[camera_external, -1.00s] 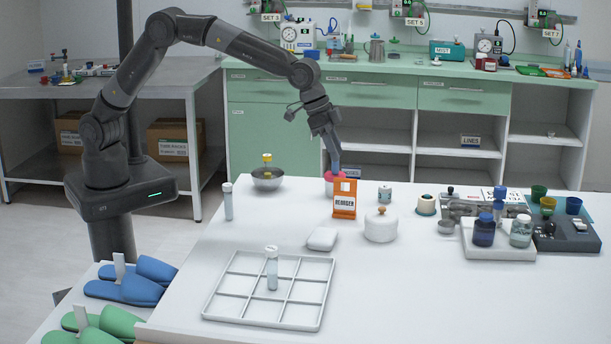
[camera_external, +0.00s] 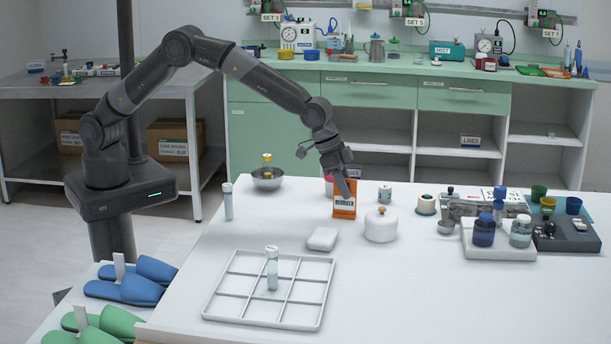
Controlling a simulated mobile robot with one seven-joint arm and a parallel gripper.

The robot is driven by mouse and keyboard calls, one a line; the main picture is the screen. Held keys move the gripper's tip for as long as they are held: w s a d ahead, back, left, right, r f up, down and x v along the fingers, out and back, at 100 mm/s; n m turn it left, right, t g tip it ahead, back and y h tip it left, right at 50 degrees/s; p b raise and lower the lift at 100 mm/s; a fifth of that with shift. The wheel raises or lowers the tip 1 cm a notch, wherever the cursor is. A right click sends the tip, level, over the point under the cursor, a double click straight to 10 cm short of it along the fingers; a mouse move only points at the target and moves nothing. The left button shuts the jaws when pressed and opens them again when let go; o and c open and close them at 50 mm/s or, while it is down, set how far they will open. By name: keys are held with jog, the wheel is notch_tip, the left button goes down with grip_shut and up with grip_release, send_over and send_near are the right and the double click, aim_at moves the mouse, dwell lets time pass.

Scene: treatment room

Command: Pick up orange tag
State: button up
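The orange tag (camera_external: 344,211) stands upright on the white table, with a white label on its front. My gripper (camera_external: 347,190) is pointed down at the top of the tag, and its fingers overlap the tag's upper part in this view. The fingers are small and dark here, so I cannot tell whether they are apart, closed or touching the tag.
A pinkish-red container (camera_external: 329,186) stands just behind the tag. A white lidded jar (camera_external: 381,226) is to its right and a white block (camera_external: 322,239) in front. A white sectioned tray (camera_external: 228,285) holds an upright tube (camera_external: 272,268). A metal bowl (camera_external: 267,180) is at the left.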

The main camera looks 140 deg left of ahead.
jog(key=shift+c, duration=0.3)
grip_shut()
jog(key=shift+r, duration=0.15)
